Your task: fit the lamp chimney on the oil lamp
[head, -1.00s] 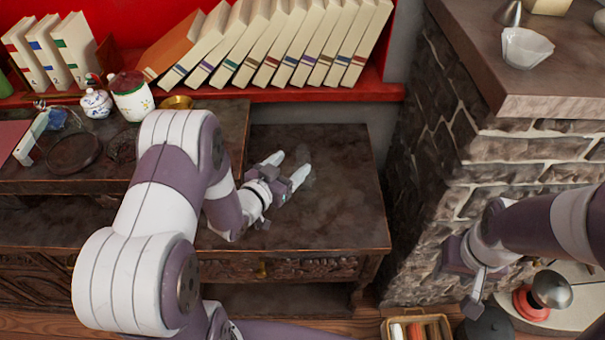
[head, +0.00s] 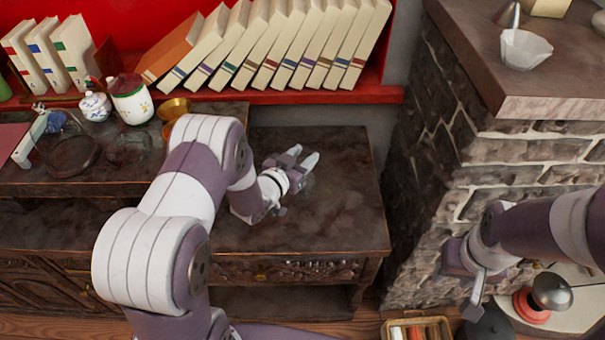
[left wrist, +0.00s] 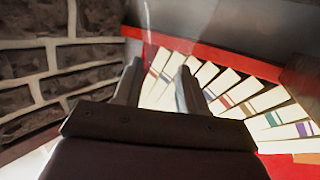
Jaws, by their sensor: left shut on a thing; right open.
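My left gripper (head: 302,162) is above the lower dark wooden cabinet top, its fingers pointing to the back right. It is shut on a clear, hardly visible thing, seemingly the glass lamp chimney. A faint glassy outline shows past the fingers in the left wrist view (left wrist: 160,52); its full shape cannot be made out. I cannot clearly pick out the oil lamp; my left arm hides part of the cabinet. My right gripper (head: 476,290) is open and empty at the lower right, in front of the stone wall, far from the left one.
Leaning books (head: 290,45) fill the red shelf behind. A lidded jar (head: 130,100), a small white pot (head: 95,105) and a brass dish (head: 174,108) stand on the raised cabinet part. The lower cabinet top (head: 345,215) is bare on the right. A stone ledge (head: 560,105) rises at right.

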